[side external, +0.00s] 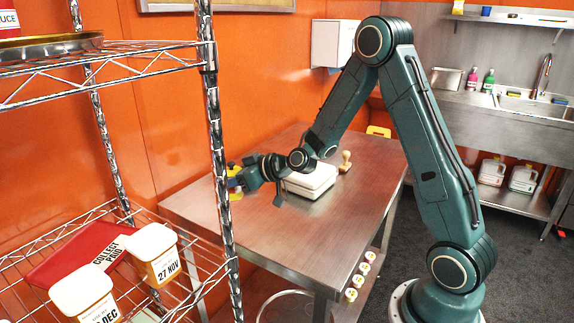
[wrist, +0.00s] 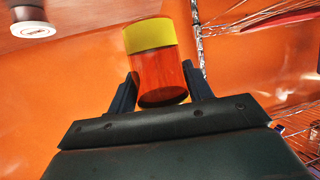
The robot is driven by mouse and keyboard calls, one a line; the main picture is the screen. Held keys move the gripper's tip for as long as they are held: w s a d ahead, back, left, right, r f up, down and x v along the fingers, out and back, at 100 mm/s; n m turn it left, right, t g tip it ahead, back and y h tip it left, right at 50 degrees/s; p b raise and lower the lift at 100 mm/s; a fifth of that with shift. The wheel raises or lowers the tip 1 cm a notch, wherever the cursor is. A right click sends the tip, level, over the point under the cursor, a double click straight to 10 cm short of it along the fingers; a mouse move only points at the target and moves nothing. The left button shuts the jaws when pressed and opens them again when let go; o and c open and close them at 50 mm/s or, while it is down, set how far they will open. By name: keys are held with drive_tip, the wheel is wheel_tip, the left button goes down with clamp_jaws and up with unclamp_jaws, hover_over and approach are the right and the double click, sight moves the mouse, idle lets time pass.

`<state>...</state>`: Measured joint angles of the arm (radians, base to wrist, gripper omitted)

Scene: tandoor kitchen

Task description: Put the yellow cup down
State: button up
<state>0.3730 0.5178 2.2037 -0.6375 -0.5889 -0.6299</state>
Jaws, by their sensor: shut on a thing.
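The yellow cup (wrist: 148,35) is in my gripper (wrist: 160,78). In the wrist view it has a yellow band at the top of the picture and a see-through orange-red body, with one dark finger on each side. In the side external view my gripper (side external: 243,181) is at the far left part of the steel table (side external: 262,245), beside the orange wall. Only small patches of yellow show around the fingers there. The cup's base is mostly hidden, and I cannot tell whether it touches the table.
A white lidded box (side external: 312,181) and a wooden stamp (side external: 345,162) stand on the table, right of my gripper. The table's front is clear. A wire rack (side external: 214,130) with white tubs (side external: 153,250) stands at the left. Several small pots (side external: 358,281) sit below the table's right edge.

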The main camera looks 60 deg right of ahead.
drive_tip(key=shift+s+d+f+m+h, duration=0.2)
drive_tip(key=shift+s+f+m+h, duration=0.15)
drive_tip(key=shift+m+h, duration=0.2)
drive_tip(key=shift+s+d+f+m+h, duration=0.2)
drive_tip(key=shift+s+f+m+h, duration=0.2)
drive_tip(key=shift+h, duration=0.25)
drive_tip(key=s+d+r+m+g+h, duration=0.3)
drive_tip(key=s+d+m+g+h, duration=0.45)
drive_tip(key=s+m+h, duration=0.5)
drive_tip(key=s+d+r+m+g+h, duration=0.1)
drive_tip(key=s+d+r+m+g, duration=0.2)
drive_tip(key=s+r+m+g, duration=0.5)
wheel_tip(320, 180, down, 15)
drive_tip(key=s+n+t, duration=0.1)
drive_tip(key=n+t, duration=0.1)
drive_tip(key=shift+s+a, duration=0.15)
drive_tip(key=shift+a, duration=0.05)
idle(0.4)
drive_tip(key=shift+f, duration=1.8)
